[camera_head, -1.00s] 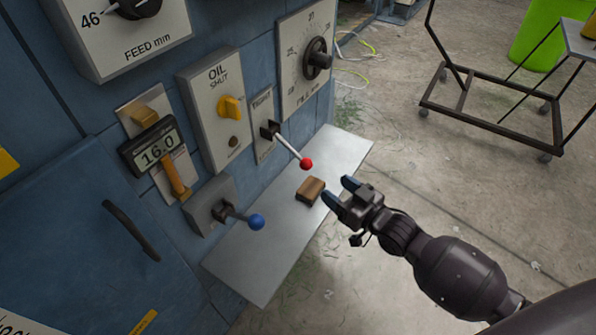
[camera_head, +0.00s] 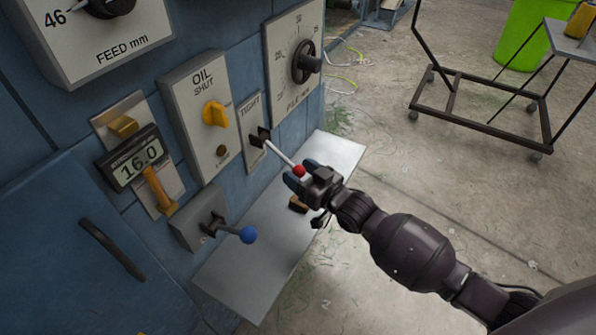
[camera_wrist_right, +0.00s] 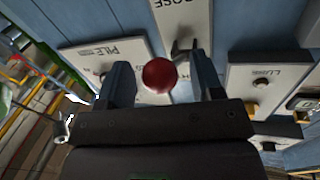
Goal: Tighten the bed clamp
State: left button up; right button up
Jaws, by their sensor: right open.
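A lever with a red ball knob (camera_head: 299,170) sticks out from a narrow plate (camera_head: 251,118) marked TIGHT at its top, on the blue machine front. My right gripper (camera_head: 297,178) is at the knob, its arm coming in from the right. In the right wrist view the red knob (camera_wrist_right: 160,75) shows between the two open fingers, which stand apart on either side of it. Part of the lettering on the plate (camera_wrist_right: 178,12) reads OOSE there. Whether a finger touches the knob cannot be told. My left gripper is not in view.
A lever with a blue knob (camera_head: 248,235) stands lower left. A brown block (camera_head: 298,204), partly hidden by my gripper, lies on the grey shelf (camera_head: 235,285). The oil box (camera_head: 203,140), a dial plate (camera_head: 282,75) and a digital readout (camera_head: 135,165) are nearby. A wheeled frame (camera_head: 480,125) stands back right.

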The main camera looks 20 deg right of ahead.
jog(key=shift+w+a, duration=0.1)
jog(key=shift+w, duration=0.15)
jog(key=shift+c, duration=0.3)
